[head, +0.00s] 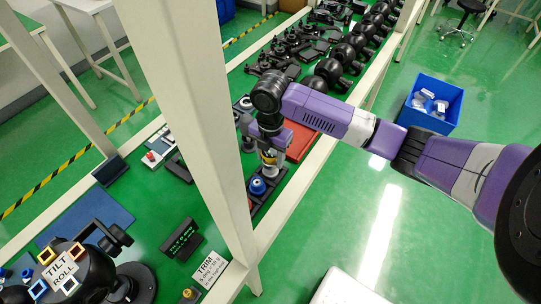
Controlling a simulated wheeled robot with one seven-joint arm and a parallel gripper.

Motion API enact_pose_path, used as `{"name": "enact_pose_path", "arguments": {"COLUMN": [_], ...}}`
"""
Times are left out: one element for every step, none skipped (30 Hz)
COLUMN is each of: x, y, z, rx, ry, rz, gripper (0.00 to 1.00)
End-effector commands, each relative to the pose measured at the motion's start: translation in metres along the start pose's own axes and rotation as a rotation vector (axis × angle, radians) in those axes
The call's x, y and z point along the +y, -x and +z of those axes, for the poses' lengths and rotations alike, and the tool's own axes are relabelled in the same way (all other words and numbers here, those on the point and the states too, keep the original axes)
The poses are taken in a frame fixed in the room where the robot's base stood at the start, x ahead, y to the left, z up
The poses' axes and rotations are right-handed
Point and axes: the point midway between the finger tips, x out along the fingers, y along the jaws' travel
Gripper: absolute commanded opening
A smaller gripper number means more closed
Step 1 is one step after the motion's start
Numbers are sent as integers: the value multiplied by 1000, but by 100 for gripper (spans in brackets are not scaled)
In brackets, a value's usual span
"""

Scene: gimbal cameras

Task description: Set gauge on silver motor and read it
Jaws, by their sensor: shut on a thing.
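My gripper (270,151) points down over the bench at mid-picture, below the purple arm. It is shut on a small pale thing with a yellow band (269,160); I cannot tell for sure if this is the gauge. Just below it is a blue-topped round piece (257,186) in a dark tray (273,192); I cannot tell if the held thing touches it. A black gimbal (75,270) labelled TILT and ROLL stands at the lower left, with several coloured square frames. No motor is clearly silver. A black display (181,238) shows green TILT text, its digits unclear.
A white post (190,120) stands in front of the bench. A TRIM card (209,270) lies by the display. A blue mat (90,222) is left, a red tray (310,125) behind my gripper. Black gimbals (335,70) line the far bench. A blue bin (432,103) is on the floor.

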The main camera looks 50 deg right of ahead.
Motion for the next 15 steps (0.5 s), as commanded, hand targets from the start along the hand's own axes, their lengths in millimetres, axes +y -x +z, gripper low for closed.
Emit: {"name": "enact_pose_path", "arguments": {"x": [0, 0, 0, 0, 0, 0, 0, 0, 0, 0, 0, 0, 0, 0, 0], "y": [-2, -3, -4, -4, -5, -6, -7, -7, -8, -9, -10, -10, -11, -12, -13], "z": [0, 0, 0, 0, 0, 0, 0, 0, 0, 0, 0, 0, 0, 0, 0], "rx": [0, 0, 0, 0, 0, 0, 0, 0, 0, 0, 0, 0, 0, 0, 0], "ry": [0, 0, 0, 0, 0, 0, 0, 0, 0, 0, 0, 0, 0, 0, 0], "rz": [0, 0, 0, 0, 0, 0, 0, 0, 0, 0, 0, 0, 0, 0, 0], "gripper": [0, 0, 0, 0, 0, 0, 0, 0, 0, 0, 0, 0, 0, 0, 0]}}
